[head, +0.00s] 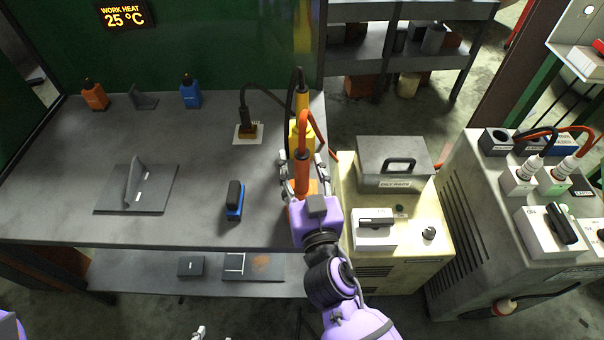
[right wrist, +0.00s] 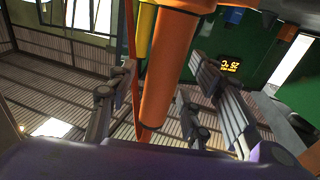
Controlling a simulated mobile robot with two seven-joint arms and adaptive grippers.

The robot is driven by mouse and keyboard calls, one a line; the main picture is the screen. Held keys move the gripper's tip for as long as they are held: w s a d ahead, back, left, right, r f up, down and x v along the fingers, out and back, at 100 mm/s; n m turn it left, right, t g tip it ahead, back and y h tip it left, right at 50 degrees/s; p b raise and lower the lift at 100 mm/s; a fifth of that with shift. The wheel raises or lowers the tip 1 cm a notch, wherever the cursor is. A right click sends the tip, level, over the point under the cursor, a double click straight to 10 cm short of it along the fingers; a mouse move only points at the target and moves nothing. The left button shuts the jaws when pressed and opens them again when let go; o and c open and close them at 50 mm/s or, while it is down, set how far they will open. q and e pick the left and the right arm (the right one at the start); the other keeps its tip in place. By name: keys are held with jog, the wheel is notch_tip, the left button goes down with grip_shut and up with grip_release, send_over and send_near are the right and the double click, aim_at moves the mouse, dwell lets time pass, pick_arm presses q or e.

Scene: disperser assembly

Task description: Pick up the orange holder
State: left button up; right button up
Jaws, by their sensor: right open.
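An orange upright cylinder (head: 303,150) stands near the right edge of the grey workbench, with an orange base partly hidden behind my right gripper. I take it to be the orange holder or the tool standing in it; I cannot tell which. My right gripper (head: 303,171) is open, with one finger on each side of the orange cylinder. In the right wrist view the orange cylinder (right wrist: 170,72) runs between the spread fingers. Contact with them is not clear. Small grey tips at the bottom edge may be my left gripper (head: 200,332); its opening is unclear.
A yellow holder (head: 296,133) stands just behind the orange cylinder. A beige cabinet (head: 400,240) stands right of the bench.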

aim_at(302, 152)
jog(key=shift+c, duration=0.3)
grip_shut()
pick_arm(q)
jog(key=shift+w+r, duration=0.1)
jog(key=shift+w, duration=0.05)
pick_arm(e)
jog(key=shift+r, duration=0.1)
